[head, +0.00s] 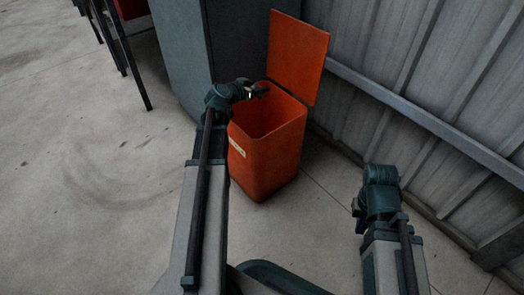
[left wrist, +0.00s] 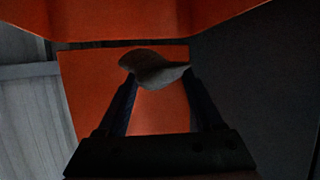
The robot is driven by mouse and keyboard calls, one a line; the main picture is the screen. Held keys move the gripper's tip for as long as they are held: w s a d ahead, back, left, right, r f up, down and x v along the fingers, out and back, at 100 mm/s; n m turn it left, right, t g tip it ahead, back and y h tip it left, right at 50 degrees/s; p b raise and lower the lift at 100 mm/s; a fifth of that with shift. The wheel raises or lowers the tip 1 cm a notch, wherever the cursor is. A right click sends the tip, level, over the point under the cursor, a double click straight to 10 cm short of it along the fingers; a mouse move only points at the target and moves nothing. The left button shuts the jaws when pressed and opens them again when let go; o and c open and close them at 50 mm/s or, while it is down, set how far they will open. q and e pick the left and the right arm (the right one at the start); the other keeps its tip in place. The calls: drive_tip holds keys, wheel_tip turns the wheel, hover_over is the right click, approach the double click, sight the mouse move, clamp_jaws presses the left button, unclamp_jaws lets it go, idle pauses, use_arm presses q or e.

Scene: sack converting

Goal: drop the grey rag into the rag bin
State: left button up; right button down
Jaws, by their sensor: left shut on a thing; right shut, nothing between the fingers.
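The rag bin (head: 266,158) is an orange box with its lid (head: 298,52) standing open at the back. My left gripper (head: 262,90) is over the bin's open top, near its back left side. In the left wrist view, the left gripper (left wrist: 158,85) is shut on the grey rag (left wrist: 153,68), a small crumpled piece between the fingertips. Orange bin surfaces (left wrist: 160,110) show behind it. The rag is hard to make out in the head view. My right gripper (head: 378,195) is to the right of the bin, apart from it, shut and empty; its fingertips are mostly hidden.
A grey-blue cabinet (head: 232,45) stands right behind the bin on the left. A corrugated metal wall (head: 420,75) with a rail runs along the right. A dark-legged table or stand (head: 125,50) is at the far left. The concrete floor (head: 90,180) on the left is clear.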

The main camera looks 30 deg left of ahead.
use_arm(q)
drive_tip(key=o, duration=1.4)
drive_tip(key=d+p+v, duration=0.1)
drive_tip(key=p+v, duration=0.4)
drive_tip(key=v, duration=0.9)
drive_tip(key=shift+a, duration=0.4)
drive_tip(key=shift+w, duration=0.1)
